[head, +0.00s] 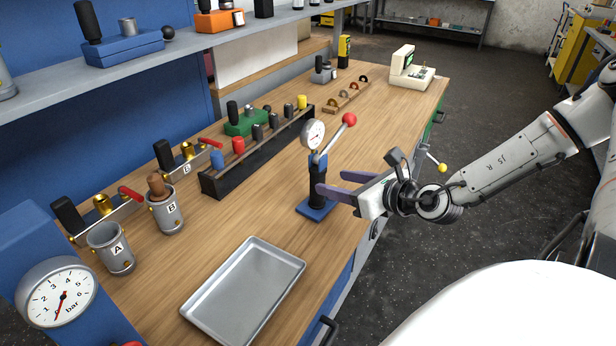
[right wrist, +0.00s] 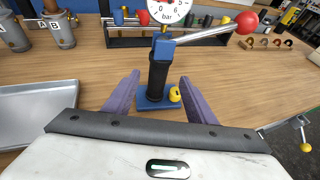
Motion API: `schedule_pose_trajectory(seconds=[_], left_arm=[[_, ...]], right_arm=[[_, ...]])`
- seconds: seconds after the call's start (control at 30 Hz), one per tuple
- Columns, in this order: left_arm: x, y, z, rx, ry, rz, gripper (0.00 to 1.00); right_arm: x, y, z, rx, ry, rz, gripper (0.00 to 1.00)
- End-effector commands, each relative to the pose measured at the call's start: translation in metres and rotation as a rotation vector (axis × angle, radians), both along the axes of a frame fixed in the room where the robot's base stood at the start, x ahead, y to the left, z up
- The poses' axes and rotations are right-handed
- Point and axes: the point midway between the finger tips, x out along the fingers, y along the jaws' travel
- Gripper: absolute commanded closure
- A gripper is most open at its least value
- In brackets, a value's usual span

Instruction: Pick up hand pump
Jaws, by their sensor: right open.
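The hand pump (head: 317,180) stands upright on the wooden bench, with a blue base, a black body, a white gauge on top and a lever ending in a red ball. It also shows in the right wrist view (right wrist: 158,72), straight ahead. My right gripper (head: 335,184) is open, with its purple fingers pointing at the pump's body. In the right wrist view the fingertips (right wrist: 159,80) lie to either side of the lower body and base. I cannot tell whether they touch it. Nothing is held. My left gripper does not show.
A metal tray (head: 273,251) lies on the bench in front of the pump. A black rack (head: 214,187) with several coloured-top items stands behind it. Cups A (head: 112,254) and B (head: 167,217) stand left. A large gauge (head: 57,293) is at the lower left.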

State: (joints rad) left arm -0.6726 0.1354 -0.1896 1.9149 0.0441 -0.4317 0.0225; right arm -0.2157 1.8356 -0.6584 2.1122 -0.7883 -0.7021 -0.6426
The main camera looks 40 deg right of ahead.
Motion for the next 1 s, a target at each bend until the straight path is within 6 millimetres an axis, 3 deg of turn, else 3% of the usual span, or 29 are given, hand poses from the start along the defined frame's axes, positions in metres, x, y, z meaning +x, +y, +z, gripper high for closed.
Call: schedule_pose_trajectory(seconds=[0.1, 0.27, 0.57, 0.73, 1.0], left_arm=[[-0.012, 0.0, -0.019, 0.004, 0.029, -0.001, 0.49], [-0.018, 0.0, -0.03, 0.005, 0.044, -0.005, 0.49], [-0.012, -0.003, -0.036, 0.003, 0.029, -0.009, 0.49], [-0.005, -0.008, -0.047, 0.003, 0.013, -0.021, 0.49], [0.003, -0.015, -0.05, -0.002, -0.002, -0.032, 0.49]], right_arm=[[0.015, -0.001, -0.012, 0.004, 0.0, -0.004, 0.49], [0.028, -0.002, -0.016, 0.003, 0.001, -0.002, 0.49], [0.04, -0.001, -0.026, 0.004, 0.002, -0.003, 0.49], [0.054, -0.001, -0.039, 0.002, 0.004, -0.002, 0.49], [0.076, -0.002, -0.043, 0.001, 0.002, -0.003, 0.49]])
